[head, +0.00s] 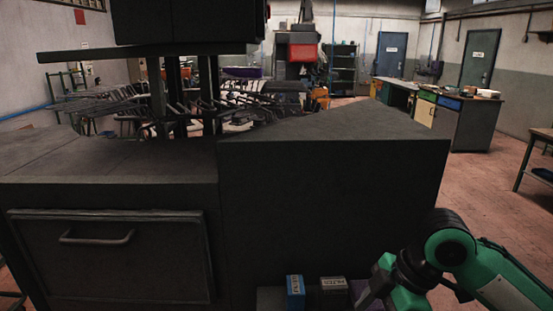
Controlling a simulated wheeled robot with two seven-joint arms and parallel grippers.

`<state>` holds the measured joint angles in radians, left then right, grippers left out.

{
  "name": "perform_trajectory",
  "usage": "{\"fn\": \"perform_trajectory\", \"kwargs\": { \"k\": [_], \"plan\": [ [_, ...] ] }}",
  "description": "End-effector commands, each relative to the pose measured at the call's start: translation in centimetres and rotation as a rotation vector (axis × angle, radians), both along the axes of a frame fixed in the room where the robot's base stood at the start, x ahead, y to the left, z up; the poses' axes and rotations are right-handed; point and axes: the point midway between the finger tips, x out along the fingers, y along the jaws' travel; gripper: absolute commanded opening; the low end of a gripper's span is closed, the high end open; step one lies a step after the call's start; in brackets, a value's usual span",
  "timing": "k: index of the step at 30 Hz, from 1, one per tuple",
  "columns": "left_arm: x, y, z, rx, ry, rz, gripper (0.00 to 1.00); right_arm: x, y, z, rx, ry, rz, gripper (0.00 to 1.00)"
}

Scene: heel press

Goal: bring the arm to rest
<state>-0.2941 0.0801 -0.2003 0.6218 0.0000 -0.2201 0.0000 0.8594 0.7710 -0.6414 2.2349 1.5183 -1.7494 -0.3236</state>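My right arm, green and black, comes in from the lower right. Its wrist end and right gripper (378,287) are low at the bottom edge of the head view, beside the front of the dark machine (330,200). The gripper is small, dark and partly cut off, so I cannot tell whether it is open or shut. My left gripper is not in view.
A blue box (295,289), a grey labelled box (333,292) and a purple item (360,290) stand close left of the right gripper. A drawer front (110,255) with a handle is at left. Open reddish floor (475,195) lies to the right.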

Motion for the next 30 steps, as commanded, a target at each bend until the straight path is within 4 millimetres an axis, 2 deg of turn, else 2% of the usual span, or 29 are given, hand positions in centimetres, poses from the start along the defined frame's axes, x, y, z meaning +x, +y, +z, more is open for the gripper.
{"fn": "perform_trajectory", "kwargs": {
  "k": [3,8,18,23,30],
  "plan": [
    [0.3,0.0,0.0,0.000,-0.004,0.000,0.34,-0.1,0.7,-1.5,0.016,-0.001,-0.027,0.58],
    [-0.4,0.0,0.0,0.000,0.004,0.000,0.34,-0.3,1.9,-3.9,0.047,-0.006,-0.083,0.58],
    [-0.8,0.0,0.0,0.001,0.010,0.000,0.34,-1.6,4.1,-11.1,0.138,-0.006,-0.345,0.58],
    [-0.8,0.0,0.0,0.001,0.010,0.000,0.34,-2.7,4.0,-14.3,0.162,0.007,-0.503,0.58],
    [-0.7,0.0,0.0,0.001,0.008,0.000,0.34,-5.4,2.5,-19.0,0.155,0.032,-0.774,0.58]
  ]
}}
